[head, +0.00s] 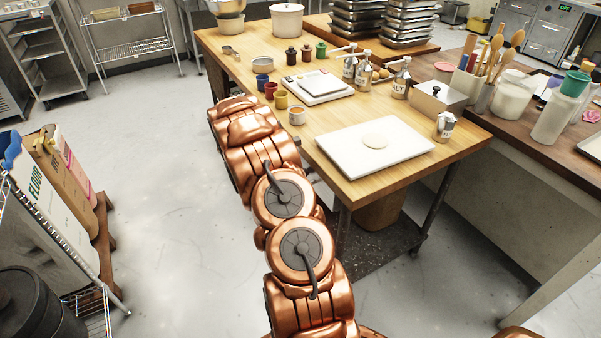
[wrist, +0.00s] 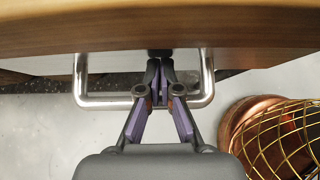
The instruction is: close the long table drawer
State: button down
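The long wooden table (head: 330,135) stands right of my arm in the head view. Its drawer is hidden there behind my arm. In the wrist view a wooden front (wrist: 235,58), seemingly the drawer's, shows as a strip below a wooden edge (wrist: 150,28). A U-shaped metal handle (wrist: 100,101) sticks out from it. How far the drawer stands out is not clear. My gripper (wrist: 160,62) has its fingers together, crossing the handle's bar near its middle, tips close to the wooden front. Whether they touch either one is unclear. The head view hides my gripper.
A white board (head: 345,158) with dough, jars and a scale (head: 318,88) sit on the table. A brass wire basket (wrist: 290,140) shows at right in the wrist view. A rack with a flour sack (head: 50,185) stands left. The floor (head: 165,200) between is clear.

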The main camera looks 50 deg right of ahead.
jog(key=p+v, duration=0.3)
jog(key=v, duration=0.7)
jog(key=s+a+r+m+y, duration=0.2)
jog(key=s+a+r+m, duration=0.25)
jog(key=a+r, duration=0.45)
jog(key=s+a+r+m+y, duration=0.1)
jog(key=s+a+r+m, duration=0.4)
jog(key=a, duration=0.6)
jog(key=s+a+r+m+t+y, duration=0.1)
jog(key=s+a+r+m+y, duration=0.1)
jog(key=s+a, duration=0.7)
jog(key=s+a+r+m+t+y, duration=0.1)
jog(key=s+a+r+y, duration=0.2)
jog(key=s+a, duration=0.6)
jog(key=a, duration=0.5)
jog(key=shift+s+m+y, duration=0.2)
jog(key=shift+m+y, duration=0.15)
jog(key=shift+y, duration=0.05)
